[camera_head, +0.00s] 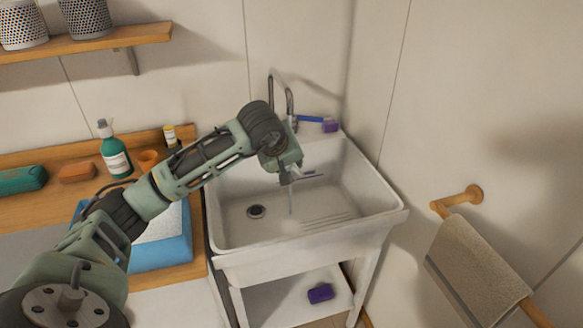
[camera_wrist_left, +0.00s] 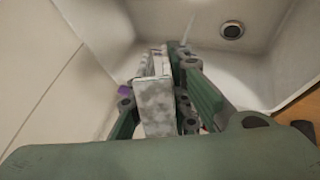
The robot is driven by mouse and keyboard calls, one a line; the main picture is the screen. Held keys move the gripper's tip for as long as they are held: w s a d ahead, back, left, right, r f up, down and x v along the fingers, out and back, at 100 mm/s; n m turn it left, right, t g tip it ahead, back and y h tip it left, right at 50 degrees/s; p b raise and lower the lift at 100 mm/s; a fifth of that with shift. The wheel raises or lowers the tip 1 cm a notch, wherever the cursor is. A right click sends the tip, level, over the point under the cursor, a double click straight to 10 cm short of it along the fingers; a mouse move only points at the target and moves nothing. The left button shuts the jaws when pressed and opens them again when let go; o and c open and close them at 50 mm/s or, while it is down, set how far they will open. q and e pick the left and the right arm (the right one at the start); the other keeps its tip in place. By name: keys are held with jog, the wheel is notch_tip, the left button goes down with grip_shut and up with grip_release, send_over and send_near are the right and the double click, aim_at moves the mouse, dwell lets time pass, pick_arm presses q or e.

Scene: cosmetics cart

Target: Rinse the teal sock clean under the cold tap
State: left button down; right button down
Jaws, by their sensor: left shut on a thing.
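My left gripper (camera_head: 291,176) is over the white sink (camera_head: 234,236), below and in front of the tap (camera_head: 290,103). A thin stream of water (camera_head: 291,202) falls beside the fingertips into the basin. In the left wrist view, the gripper (camera_wrist_left: 160,95) is shut on a pale grey, mottled block-like thing (camera_wrist_left: 155,108). I cannot tell from its look whether this is the sock. No clearly teal sock shows in either view. The sink's drain (camera_wrist_left: 232,30) shows at the top of the wrist view. My right gripper is not in view.
A green bottle (camera_head: 115,154), an orange-brown block (camera_head: 76,172), a teal item (camera_head: 22,180) and a blue tray (camera_head: 165,255) are on the left counter. A purple-headed brush (camera_head: 330,126) lies behind the sink. A towel (camera_head: 475,270) hangs right. The basin is otherwise clear.

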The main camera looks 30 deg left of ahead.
pick_arm(q)
jog(key=w+a+f+b, duration=0.2)
jog(key=w+a, duration=0.4)
jog(key=w, duration=0.5)
jog(key=shift+w+f, duration=0.15)
jog(key=shift+f, duration=0.15)
jog(key=shift+a, duration=0.15)
dwell(0.6)
jog(key=shift+w+d, duration=0.3)
jog(key=shift+d, duration=0.25)
jog(key=shift+s+a, duration=0.1)
jog(key=shift+a, duration=0.1)
jog(key=shift+s+a, duration=0.2)
jog(key=shift+a, duration=0.15)
jog(key=shift+s+d, duration=0.1)
